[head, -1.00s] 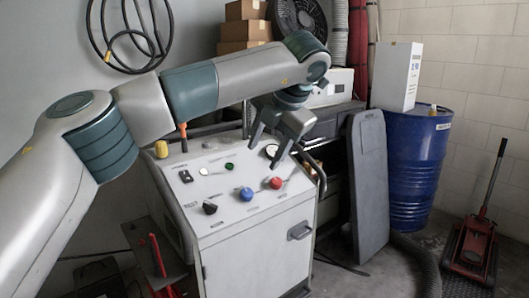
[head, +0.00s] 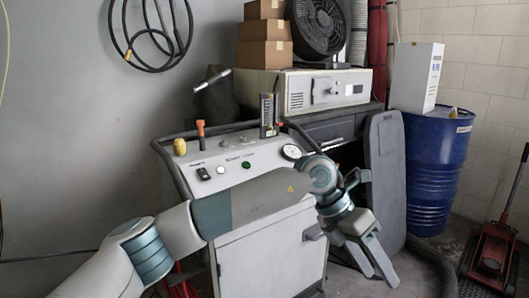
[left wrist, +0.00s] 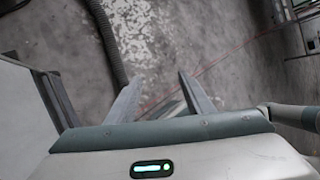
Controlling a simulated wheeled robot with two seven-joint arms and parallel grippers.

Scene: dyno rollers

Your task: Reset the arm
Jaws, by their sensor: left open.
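My left arm comes in from the lower left in the head view and reaches across the front of the white control cabinet (head: 270,247). My left gripper (head: 383,277) is open and empty, pointing down at the cabinet's right side. In the left wrist view its two fingers (left wrist: 128,102) stand apart over the grey floor, with nothing between them. The arm hides part of the sloped panel, including the area of its lower knobs. A green button (head: 246,164), a black switch (head: 204,174) and a round gauge (head: 291,152) still show. My right gripper is not in view.
A grey padded board (head: 385,180) leans right of the cabinet, beside a blue drum (head: 432,165) with a white box (head: 415,75) on top. A red floor jack (head: 492,250) stands at the far right. A dark hose (left wrist: 110,45) lies on the floor.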

